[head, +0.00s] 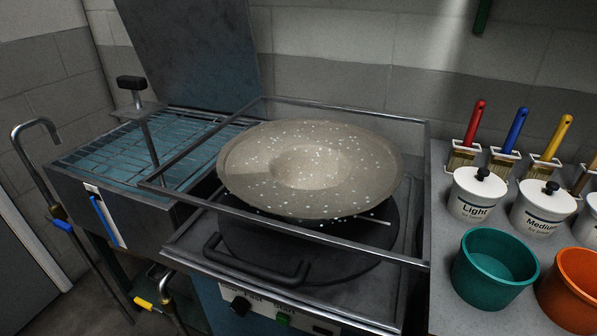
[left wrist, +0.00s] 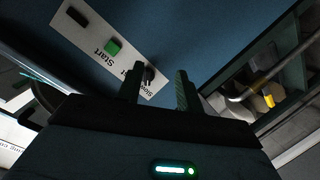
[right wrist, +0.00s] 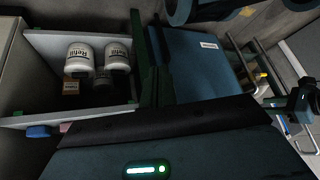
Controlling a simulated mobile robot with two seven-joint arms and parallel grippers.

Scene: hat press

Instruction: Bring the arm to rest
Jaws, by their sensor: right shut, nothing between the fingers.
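My left gripper (left wrist: 160,85) shows in the left wrist view. Its two fingers stand apart with nothing between them, in front of a blue panel with a green Start button (left wrist: 114,47). My right gripper (right wrist: 149,60) shows in the right wrist view. Its fingers are together and hold nothing, beside a shelf box with white Refill bottles (right wrist: 80,59). Neither gripper appears in the head view. There a grey speckled hat (head: 235,180) with a wide brim lies over the round plate of the press (head: 285,265).
A metal frame (head: 430,190) surrounds the hat. A sink with a blue grid (head: 95,160) stands left. On the right counter are lidded jars (head: 475,200), brushes (head: 515,130), a teal pot (head: 485,285) and an orange pot (head: 575,300).

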